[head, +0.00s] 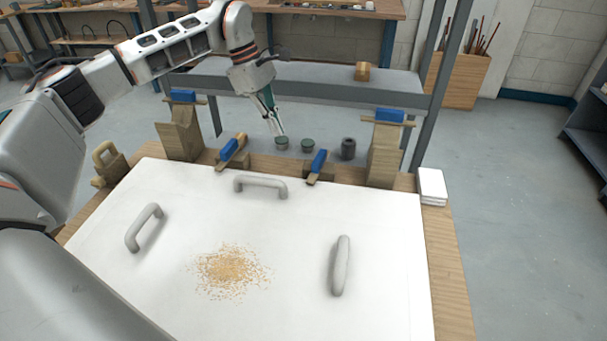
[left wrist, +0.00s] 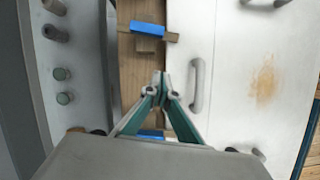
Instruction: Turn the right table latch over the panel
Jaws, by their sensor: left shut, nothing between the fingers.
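The right table latch (head: 318,162), a wooden bar with a blue grip, sits on a wooden block at the panel's back edge. It points toward the white panel (head: 380,250), and its near wooden end appears to reach just over the edge. In the left wrist view this latch (left wrist: 148,28) is at the top, lying across the panel's edge. The left table latch (head: 232,150) stands at the same edge. My left gripper (head: 280,132) is shut and empty, behind the panel between the latches in the picture. Its closed tips (left wrist: 160,78) also show in the wrist view. My right gripper is out of view.
Wooden posts with blue-topped latches stand left (head: 183,135) and right (head: 385,155). Short pipe stubs (head: 307,145) stand behind the table edge. The panel has three handles, including the back one (head: 260,186), and a sawdust patch (head: 230,270). White blocks (head: 432,186) lie at right.

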